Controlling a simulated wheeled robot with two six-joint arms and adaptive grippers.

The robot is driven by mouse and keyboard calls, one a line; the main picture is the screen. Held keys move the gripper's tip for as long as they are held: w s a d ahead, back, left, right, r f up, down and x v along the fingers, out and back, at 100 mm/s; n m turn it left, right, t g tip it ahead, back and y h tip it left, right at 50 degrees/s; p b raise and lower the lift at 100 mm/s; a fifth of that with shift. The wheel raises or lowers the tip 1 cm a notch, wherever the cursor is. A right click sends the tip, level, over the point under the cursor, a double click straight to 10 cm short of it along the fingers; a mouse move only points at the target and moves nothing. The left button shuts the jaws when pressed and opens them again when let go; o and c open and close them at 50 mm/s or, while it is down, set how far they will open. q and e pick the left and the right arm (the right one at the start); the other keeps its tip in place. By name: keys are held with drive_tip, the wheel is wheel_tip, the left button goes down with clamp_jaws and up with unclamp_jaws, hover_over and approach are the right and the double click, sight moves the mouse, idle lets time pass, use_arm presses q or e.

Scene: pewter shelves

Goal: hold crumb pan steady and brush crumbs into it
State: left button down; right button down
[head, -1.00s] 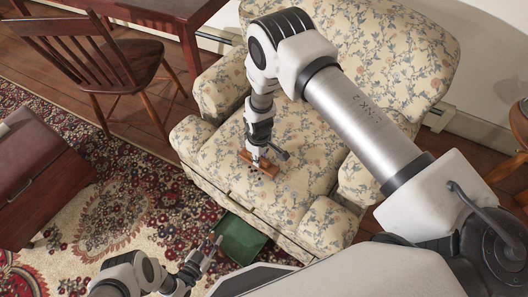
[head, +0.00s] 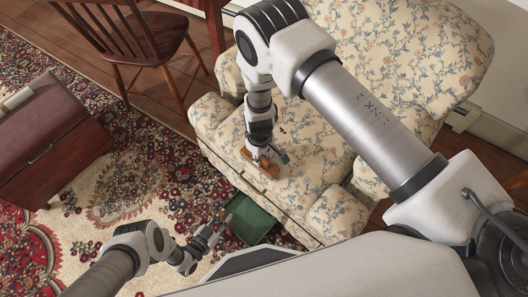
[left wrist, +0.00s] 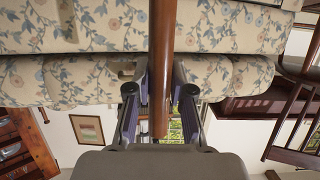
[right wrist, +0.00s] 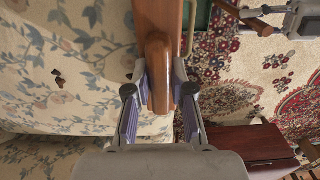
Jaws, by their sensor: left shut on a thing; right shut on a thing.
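A wooden brush (head: 260,163) is at the front edge of the floral armchair's seat; my right gripper (head: 262,148) is shut on it. In the right wrist view the brush's brown wooden body (right wrist: 158,60) sits between the fingers; its bristles are hidden. The green crumb pan (head: 250,218) is just below and in front of the seat edge, partly covered by my arm. My left gripper (head: 215,228) is shut on its wooden handle (left wrist: 162,95). A few dark crumbs (right wrist: 61,82) lie on the seat fabric. I cannot see whether crumbs are in the pan.
The floral armchair (head: 385,70) fills the middle and right. A patterned rug (head: 125,190) covers the floor in front. A dark red chest (head: 45,140) stands at the left and a wooden chair (head: 140,40) behind it. The rug between chest and armchair is clear.

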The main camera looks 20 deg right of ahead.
wheel_tip(320, 180, up, 8)
drive_tip(key=shift+r, duration=0.1)
idle(0.5)
drive_tip(key=shift+w, duration=0.1)
drive_tip(key=c, duration=1.6)
unclamp_jaws()
drive_tip(key=shift+c, duration=0.2)
clamp_jaws()
